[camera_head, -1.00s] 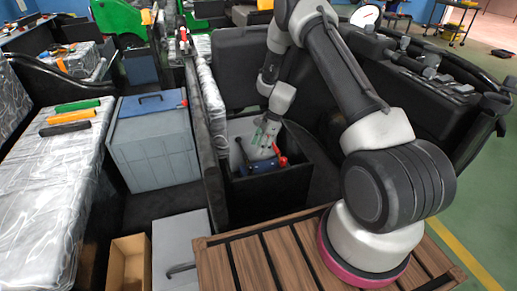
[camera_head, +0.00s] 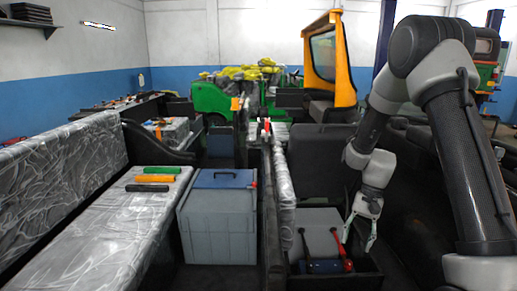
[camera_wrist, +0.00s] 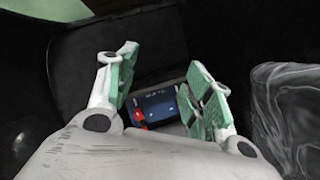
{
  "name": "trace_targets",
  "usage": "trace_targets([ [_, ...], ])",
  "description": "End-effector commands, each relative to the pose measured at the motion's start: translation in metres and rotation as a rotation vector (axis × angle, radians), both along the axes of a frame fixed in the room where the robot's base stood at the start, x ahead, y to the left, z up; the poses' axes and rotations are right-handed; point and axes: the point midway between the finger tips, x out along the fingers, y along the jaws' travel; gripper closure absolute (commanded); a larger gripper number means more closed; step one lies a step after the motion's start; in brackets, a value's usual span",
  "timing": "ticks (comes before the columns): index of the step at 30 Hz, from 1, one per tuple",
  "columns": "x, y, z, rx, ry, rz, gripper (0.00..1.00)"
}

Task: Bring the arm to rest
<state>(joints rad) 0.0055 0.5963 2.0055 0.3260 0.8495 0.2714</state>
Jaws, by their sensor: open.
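My gripper (camera_head: 358,238) hangs from my arm at the right of the head view, pointing down over a dark open box (camera_head: 352,281). Its fingers are apart. In the wrist view my gripper (camera_wrist: 165,92) shows its two green-padded fingers spread, with nothing between the pads. Below it a blue device with a dark screen (camera_wrist: 157,104) and a red part (camera_wrist: 139,116) show in the gap. In the head view a blue tool (camera_head: 322,266) and a red-handled tool (camera_head: 340,246) lie in the box, beside a pale block.
A grey crate with a blue lid (camera_head: 219,225) stands left of the black divider (camera_head: 268,215). Green, orange and black bars lie on the plastic-covered bench (camera_head: 110,225). Green and yellow vehicles (camera_head: 330,65) stand behind. A plastic-wrapped panel (camera_wrist: 286,105) is close on the wrist view's right.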

Motion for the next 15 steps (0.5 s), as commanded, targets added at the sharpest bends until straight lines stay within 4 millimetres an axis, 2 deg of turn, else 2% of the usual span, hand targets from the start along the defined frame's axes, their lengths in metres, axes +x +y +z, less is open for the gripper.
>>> trace_targets([
  [1, -0.012, -0.005, 0.028, -0.003, -0.030, 0.062, 0.49],
  [6, -0.062, -0.023, 0.107, -0.027, -0.127, 0.269, 0.49],
  [9, -0.092, -0.033, 0.145, -0.055, -0.188, 0.364, 0.49],
  [15, -0.153, -0.049, 0.201, -0.130, -0.326, 0.486, 0.49],
])
